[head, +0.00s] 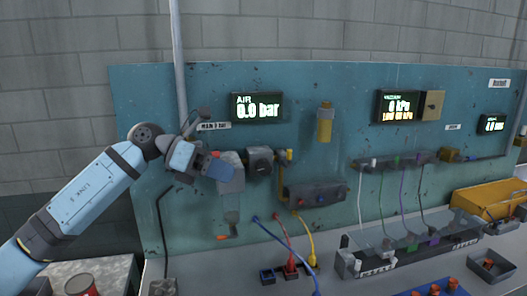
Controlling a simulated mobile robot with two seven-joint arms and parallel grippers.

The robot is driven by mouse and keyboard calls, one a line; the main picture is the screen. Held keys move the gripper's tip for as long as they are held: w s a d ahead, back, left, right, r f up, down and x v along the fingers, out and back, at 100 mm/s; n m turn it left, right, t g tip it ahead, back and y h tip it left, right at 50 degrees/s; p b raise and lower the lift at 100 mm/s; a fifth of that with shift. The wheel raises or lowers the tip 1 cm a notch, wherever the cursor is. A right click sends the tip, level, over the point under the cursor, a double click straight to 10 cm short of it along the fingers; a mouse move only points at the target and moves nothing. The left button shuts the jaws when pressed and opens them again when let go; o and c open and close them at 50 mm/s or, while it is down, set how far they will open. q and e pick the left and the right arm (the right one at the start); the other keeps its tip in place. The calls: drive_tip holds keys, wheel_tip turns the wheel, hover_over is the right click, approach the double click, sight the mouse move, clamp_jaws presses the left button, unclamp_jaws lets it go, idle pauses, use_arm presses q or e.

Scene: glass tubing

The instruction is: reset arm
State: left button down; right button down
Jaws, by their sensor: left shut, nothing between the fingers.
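My left arm comes in from the left, its blue link sloping up to the wrist in front of the teal panel (330,90). My left gripper (219,168) is shut and empty. It is in front of the panel's left part, beside the grey valve block (232,184) under the "MAIN" label (214,126). The gripper overlaps the block's left edge in the picture; I cannot tell whether they touch. My right gripper is not in view.
A grey pipe (177,50) rises behind my wrist. The air display (257,107) reads 0.0 bar. Blue, red and yellow tubes run down to the bench below. A rack (420,253) and small trays (492,268) stand at right. Brick wall is above.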

use_arm(q)
drive_tip(key=s+a+f+n+t+y+p, duration=0.1)
drive_tip(key=s+a+f+n+t, duration=0.15)
drive_tip(key=f+n+t, duration=0.6)
drive_tip(key=s+a+f+n+t+y+p, duration=0.1)
drive_tip(key=s+f+n+t, duration=0.25)
drive_tip(key=f+n, duration=0.9)
drive_tip(key=s+a+f+n+t+y+p, duration=0.1)
drive_tip(key=s+a+f+n+t, duration=0.15)
drive_tip(key=f+n+t, duration=0.8)
drive_tip(key=s+a+f+n+g+y, duration=0.3)
drive_tip(key=s+f+n, duration=0.4)
drive_tip(key=s, duration=0.3)
drive_tip(key=s+a+f+n+g+y+p, duration=0.1)
drive_tip(key=s+a+f+n+g+y, duration=0.1)
drive_tip(key=s+f+n+g+y, duration=0.2)
drive_tip(key=s+f+n+g, duration=0.3)
drive_tip(key=s+f+n, duration=0.1)
drive_tip(key=s, duration=0.3)
drive_tip(key=shift+a+f+y, duration=0.4)
drive_tip(key=shift+f, duration=0.25)
drive_tip(key=shift+w, duration=0.1)
